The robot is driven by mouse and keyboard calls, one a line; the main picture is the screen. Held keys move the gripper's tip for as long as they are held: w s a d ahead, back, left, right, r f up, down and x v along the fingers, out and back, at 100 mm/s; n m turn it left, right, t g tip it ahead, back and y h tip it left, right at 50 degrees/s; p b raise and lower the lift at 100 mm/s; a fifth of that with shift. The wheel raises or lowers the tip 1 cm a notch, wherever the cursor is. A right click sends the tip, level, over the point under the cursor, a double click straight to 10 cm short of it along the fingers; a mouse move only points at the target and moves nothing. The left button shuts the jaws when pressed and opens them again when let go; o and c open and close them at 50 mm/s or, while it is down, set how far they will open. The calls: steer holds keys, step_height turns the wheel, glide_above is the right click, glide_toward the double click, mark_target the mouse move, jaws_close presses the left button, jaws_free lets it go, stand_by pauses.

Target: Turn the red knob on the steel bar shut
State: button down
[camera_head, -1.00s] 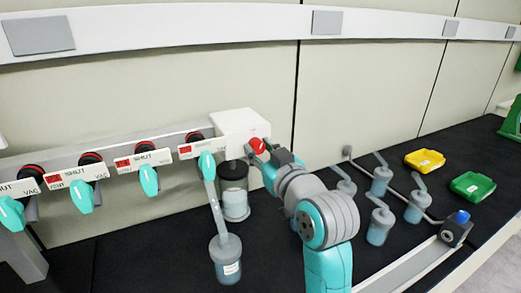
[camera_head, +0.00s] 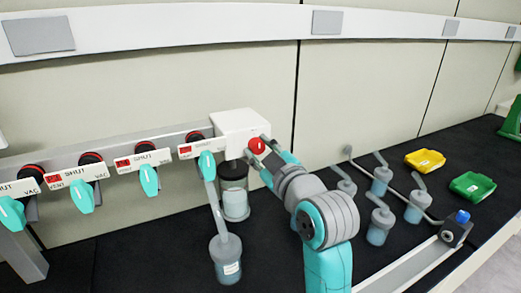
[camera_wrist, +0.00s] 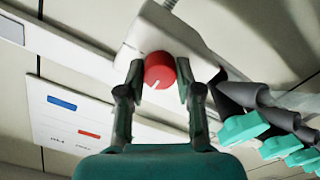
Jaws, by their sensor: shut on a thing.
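The red knob (camera_head: 257,146) sits on the front of the white block (camera_head: 238,122) at the right end of the steel bar (camera_head: 105,150). In the wrist view the red knob (camera_wrist: 159,71) carries a white pointer line that slants toward the lower left. My gripper (camera_wrist: 159,82) has one finger on each side of the knob and is shut on it. In the head view my gripper (camera_head: 262,152) reaches the knob from the lower right, with its fingers partly hidden.
Several teal-handled valves (camera_head: 149,180) with SHUT plates line the bar on the left. A flask (camera_head: 225,258) hangs below the rightmost valve, and a clear jar (camera_head: 235,192) is under the block. Several flasks, a yellow tray (camera_head: 424,161) and a green tray (camera_head: 472,187) stand right on the black bench.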

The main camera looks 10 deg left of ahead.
steer(key=c, duration=0.8)
jaws_free()
steer(key=shift+o, duration=0.2)
steer(key=v, duration=1.2)
